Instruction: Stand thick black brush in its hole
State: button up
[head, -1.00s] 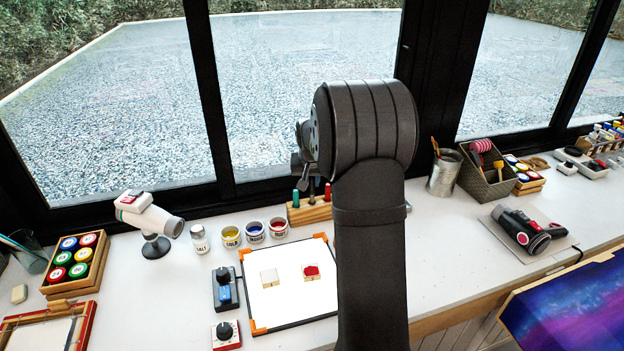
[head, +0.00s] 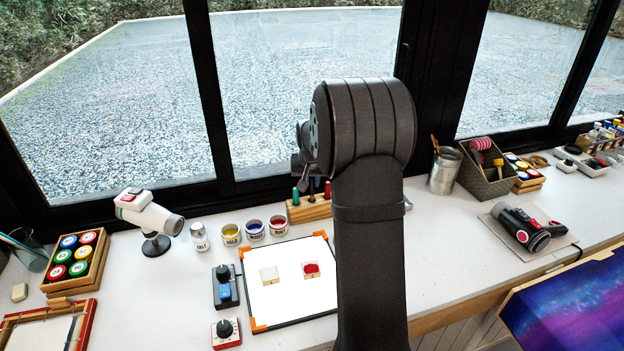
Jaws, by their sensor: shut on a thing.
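The wooden brush block (head: 317,211) stands at the back of the bench, behind the white board. A teal-handled brush (head: 296,196) stands upright at its left end. My gripper (head: 305,172) shows only in part, as grey metal pieces left of my big black arm joint, above the block. It is shut on the thick black brush (head: 312,187), a dark upright handle just over the block. My arm hides the block's right end. I cannot tell whether the held brush's lower end is in a hole.
The white board (head: 285,293) with two small blocks lies in front. Several paint jars (head: 255,230) stand left of the brush block. A metal can (head: 444,171) and a dark basket (head: 484,180) stand to the right. The bench between arm and can is clear.

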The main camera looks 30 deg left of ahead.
aim_at(312, 187)
jog(key=shift+f, duration=0.3)
jog(key=shift+f, duration=0.45)
jog(key=shift+f, duration=0.75)
jog(key=shift+f, duration=0.3)
dwell(0.5)
jog(key=o, duration=0.9)
jog(key=v, duration=1.7)
jog(key=shift+r, duration=0.2)
